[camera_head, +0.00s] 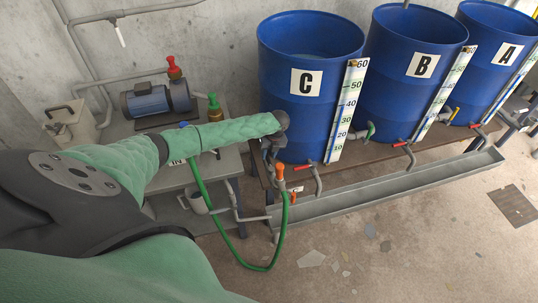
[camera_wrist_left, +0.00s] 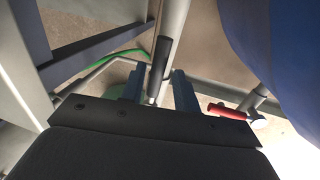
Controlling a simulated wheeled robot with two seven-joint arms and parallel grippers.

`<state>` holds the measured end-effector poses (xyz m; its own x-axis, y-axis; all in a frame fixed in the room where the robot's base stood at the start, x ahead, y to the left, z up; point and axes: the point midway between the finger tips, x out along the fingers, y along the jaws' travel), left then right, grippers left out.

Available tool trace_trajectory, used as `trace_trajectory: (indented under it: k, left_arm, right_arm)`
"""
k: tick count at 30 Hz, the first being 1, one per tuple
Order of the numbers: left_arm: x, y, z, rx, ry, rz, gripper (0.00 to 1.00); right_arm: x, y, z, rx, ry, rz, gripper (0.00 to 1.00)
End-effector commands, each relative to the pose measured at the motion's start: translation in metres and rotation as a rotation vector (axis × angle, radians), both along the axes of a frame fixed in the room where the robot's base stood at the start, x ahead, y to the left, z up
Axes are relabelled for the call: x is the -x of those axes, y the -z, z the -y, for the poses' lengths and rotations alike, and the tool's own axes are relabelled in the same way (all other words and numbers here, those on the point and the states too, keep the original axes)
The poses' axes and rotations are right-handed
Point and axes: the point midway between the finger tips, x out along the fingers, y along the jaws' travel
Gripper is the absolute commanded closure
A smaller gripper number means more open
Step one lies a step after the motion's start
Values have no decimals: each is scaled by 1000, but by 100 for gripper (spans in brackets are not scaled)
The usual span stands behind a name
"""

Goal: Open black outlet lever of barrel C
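Barrel C (camera_head: 291,117) is the leftmost blue barrel, marked with a white "C" label. My left gripper (camera_head: 270,154) is low at its left side, and my forearm reaches to it from the left. In the left wrist view the two fingers of the left gripper (camera_wrist_left: 158,73) are apart. A black lever (camera_wrist_left: 155,84) shows between them along a grey pipe, with gaps on both sides; I cannot tell how deep it sits. In the head view I cannot make out the black lever near the gripper. My right gripper is in neither view.
Barrels B (camera_head: 405,90) and A (camera_head: 495,65) stand to the right. A red lever (camera_head: 304,165) is close to the right of my gripper; it also shows in the wrist view (camera_wrist_left: 227,112). A green hose (camera_head: 238,252) hangs below. A grey trough (camera_head: 390,190) runs along the front.

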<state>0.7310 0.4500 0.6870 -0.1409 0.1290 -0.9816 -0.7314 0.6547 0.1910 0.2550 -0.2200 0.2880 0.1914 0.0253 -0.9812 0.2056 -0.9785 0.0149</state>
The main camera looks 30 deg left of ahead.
Motion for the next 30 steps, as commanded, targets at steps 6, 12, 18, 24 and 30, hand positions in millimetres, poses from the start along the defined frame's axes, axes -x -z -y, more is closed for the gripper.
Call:
trace_trajectory:
  k: [6, 12, 18, 24, 30]
  left_arm:
    - [1, 1, 0, -1, 0, -4, 62]
    - [0, -2, 1, -1, 0, -2, 62]
    - [-3, -26, 4, 0, 0, -1, 62]
    - [-9, -55, 8, 0, 0, 0, 62]
    - [-10, -71, 10, -1, 0, -2, 62]
  right_arm:
    - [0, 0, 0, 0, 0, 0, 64]
    - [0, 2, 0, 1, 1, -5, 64]
    - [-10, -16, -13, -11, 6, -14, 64]
    - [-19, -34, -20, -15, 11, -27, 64]
    - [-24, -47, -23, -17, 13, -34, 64]
